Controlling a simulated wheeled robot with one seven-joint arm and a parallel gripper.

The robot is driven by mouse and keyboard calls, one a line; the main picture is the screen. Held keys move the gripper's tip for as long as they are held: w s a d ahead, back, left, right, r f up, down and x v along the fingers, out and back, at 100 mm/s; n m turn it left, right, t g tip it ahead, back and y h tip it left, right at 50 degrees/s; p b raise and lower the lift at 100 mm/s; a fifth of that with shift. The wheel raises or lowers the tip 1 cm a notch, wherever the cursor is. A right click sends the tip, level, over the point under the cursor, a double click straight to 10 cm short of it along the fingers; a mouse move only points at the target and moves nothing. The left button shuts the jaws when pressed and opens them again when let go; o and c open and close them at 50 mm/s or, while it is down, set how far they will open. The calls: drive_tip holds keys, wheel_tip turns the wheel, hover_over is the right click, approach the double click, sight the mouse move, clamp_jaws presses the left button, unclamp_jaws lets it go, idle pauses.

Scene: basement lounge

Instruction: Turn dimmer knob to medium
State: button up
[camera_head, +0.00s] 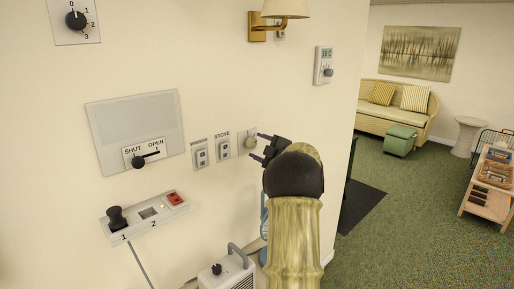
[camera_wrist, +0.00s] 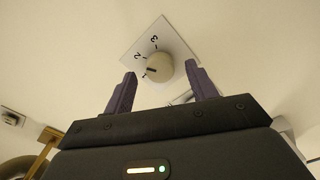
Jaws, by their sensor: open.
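A cream round knob (camera_wrist: 158,67) sits on a white square wall plate (camera_wrist: 172,38) marked with numbers; 2 and 3 are readable. A dark pointer line on the knob points left, towards a small mark below the 2 that may be a 1. In the head view the same knob (camera_head: 250,142) is on the wall just left of my fingertips. My gripper (camera_head: 259,148) is open and empty, facing the wall. In the wrist view its two dark fingers are on either side of the knob, with gaps visible; how far the tips are from the wall is unclear.
Left of the knob are two small switch plates, one marked STOVE (camera_head: 222,146), and a SHUT/OPEN lever panel (camera_head: 137,130). A 0–3 black dial (camera_head: 76,20) is upper left. A wall lamp (camera_head: 284,10) and thermostat (camera_head: 323,66) are above right. A heater-like box (camera_head: 226,274) stands below.

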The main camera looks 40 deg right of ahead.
drive_tip(key=s+d+b, duration=0.1)
drive_tip(key=s+b, duration=0.1)
drive_tip(key=s, duration=1.3)
drive_tip(key=shift+s+b, duration=0.35)
drive_tip(key=shift+d, duration=0.1)
drive_tip(key=w+a+r+m+h+p, duration=0.1)
drive_tip(key=w+a+m+h+p, duration=0.2)
drive_tip(key=w+a+m+h, duration=0.25)
drive_tip(key=w+a+f+m+g+p, duration=0.1)
drive_tip(key=a+f+m+g+p, duration=0.15)
drive_tip(key=a, duration=0.35)
drive_tip(key=w+a+f+m+g+p, duration=0.1)
drive_tip(key=a+f+m+g, duration=0.2)
drive_tip(key=a, duration=0.3)
drive_tip(key=s+a+f+m+g+y+p, duration=0.1)
drive_tip(key=s+a+f+g, duration=0.3)
drive_tip(key=s+a, duration=0.5)
drive_tip(key=s+a+f+g+y+p, duration=0.3)
drive_tip(key=s+a+f+g, duration=0.2)
drive_tip(key=s+a, duration=0.5)
drive_tip(key=a+g, duration=0.1)
drive_tip(key=a, duration=0.3)
drive_tip(key=shift+s+a+f+m, duration=0.15)
drive_tip(key=shift+a+m, duration=0.05)
drive_tip(key=shift+m, duration=0.2)
